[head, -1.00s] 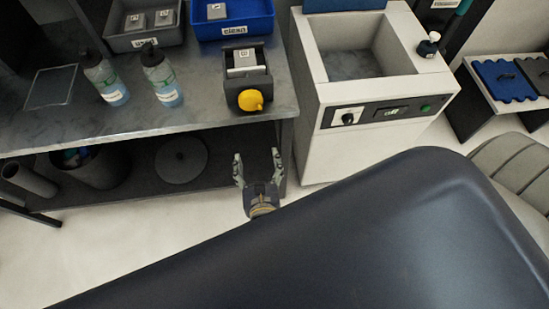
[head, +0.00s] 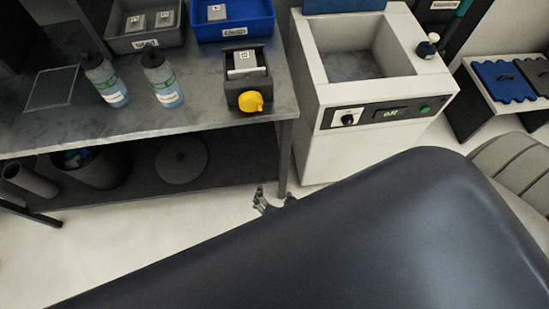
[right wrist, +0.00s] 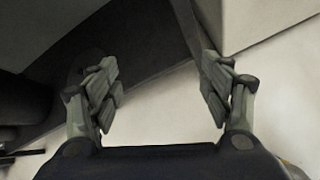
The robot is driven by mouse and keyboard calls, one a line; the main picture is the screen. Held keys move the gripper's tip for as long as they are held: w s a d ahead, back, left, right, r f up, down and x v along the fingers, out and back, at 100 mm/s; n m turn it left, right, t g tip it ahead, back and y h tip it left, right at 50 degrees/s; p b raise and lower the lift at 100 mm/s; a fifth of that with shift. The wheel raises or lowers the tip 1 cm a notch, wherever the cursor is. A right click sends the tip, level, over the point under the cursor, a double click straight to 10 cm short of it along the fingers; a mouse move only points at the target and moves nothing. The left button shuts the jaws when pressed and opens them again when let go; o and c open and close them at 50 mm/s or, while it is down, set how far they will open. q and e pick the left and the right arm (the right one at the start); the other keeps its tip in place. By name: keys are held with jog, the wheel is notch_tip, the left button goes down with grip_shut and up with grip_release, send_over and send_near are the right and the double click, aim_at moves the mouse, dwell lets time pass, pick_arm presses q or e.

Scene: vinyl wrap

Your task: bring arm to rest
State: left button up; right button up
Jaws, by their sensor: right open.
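My left gripper is not in view.
The grey bench (head: 200,122) carries two spray bottles, a dark holder with a yellow knob (head: 250,102), and grey and blue bins (head: 235,29). A white machine with a basin (head: 375,150) stands to its right. Pale floor (head: 150,235) is clear before the bench.

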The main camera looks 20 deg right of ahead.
jog(key=shift+s+f, duration=0.1)
jog(key=shift+f, duration=0.15)
dwell(0.4)
jog(key=s+d+f+m+g+y, duration=0.1)
jog(key=s+d+f+m+g, duration=0.3)
jog(key=s+f+m, duration=0.6)
jog(key=s+d+f+m+g+y, duration=0.2)
jog(key=s+d+f+m+g, duration=0.2)
jog(key=s+f+m, duration=0.7)
jog(key=s+d+m, duration=0.1)
jog(key=s+m, duration=0.3)
jog(key=s, duration=0.1)
jog(key=shift+s+d+f+g, duration=0.15)
jog(key=shift+d+f+g, duration=0.15)
jog(key=shift+d, duration=0.1)
jog(key=shift+c, duration=0.2)
